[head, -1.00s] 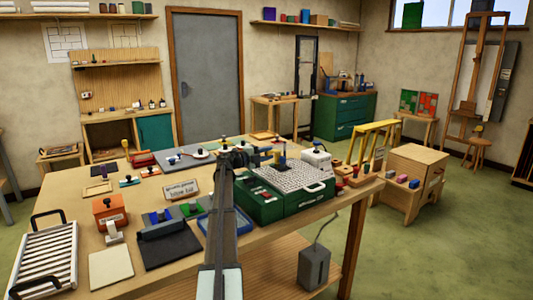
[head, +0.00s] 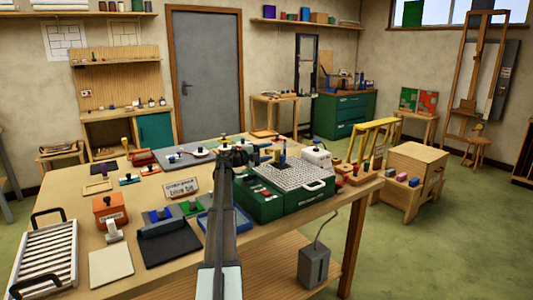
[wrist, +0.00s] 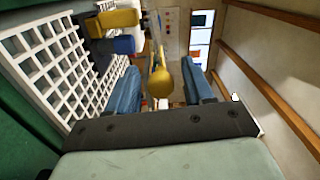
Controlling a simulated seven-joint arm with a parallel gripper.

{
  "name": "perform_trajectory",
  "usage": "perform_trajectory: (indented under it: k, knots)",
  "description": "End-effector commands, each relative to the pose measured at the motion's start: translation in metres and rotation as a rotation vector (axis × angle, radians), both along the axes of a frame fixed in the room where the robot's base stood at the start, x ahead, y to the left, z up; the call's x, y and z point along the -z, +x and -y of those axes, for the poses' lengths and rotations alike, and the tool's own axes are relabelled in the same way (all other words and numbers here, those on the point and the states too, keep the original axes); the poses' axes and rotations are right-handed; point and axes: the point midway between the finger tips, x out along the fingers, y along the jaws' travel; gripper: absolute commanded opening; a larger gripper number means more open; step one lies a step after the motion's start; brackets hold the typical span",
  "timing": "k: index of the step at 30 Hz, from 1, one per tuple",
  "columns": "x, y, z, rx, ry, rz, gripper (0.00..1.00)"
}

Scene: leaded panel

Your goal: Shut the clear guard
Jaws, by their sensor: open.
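A green bench machine (head: 262,200) with a white grid top (head: 293,177) stands on the workbench. A dark upright part with a yellow piece (head: 281,151) rises at its back. I cannot clearly make out the clear guard. My gripper (head: 244,150) is at the machine's back left, partly hidden by my arm. In the wrist view my gripper (wrist: 160,91) is open, its two blue fingers apart. A yellow rounded knob (wrist: 161,82) shows between them; I cannot tell if they touch it. The grid (wrist: 62,65) is to the left, with a yellow-and-blue part (wrist: 120,30) above.
A white-topped container (head: 316,155) stands behind the machine's right side. A blue tray (head: 222,221), a sign (head: 181,188) and an orange box (head: 109,211) are to the left. A yellow rack (head: 375,143) is to the right. Open floor lies at the lower right.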

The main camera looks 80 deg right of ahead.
Motion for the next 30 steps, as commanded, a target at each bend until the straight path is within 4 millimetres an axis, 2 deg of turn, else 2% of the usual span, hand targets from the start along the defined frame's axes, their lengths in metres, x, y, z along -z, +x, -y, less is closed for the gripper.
perform_trajectory:
  k: [5,18,24,30]
  knots:
    - [0.000,0.014,-0.015,-0.003,0.000,0.000,0.52]
    - [0.000,0.073,-0.074,-0.003,0.000,0.000,0.52]
    - [0.000,0.090,-0.090,-0.002,-0.001,-0.001,0.52]
    - [0.000,0.095,-0.096,0.000,0.000,0.000,0.52]
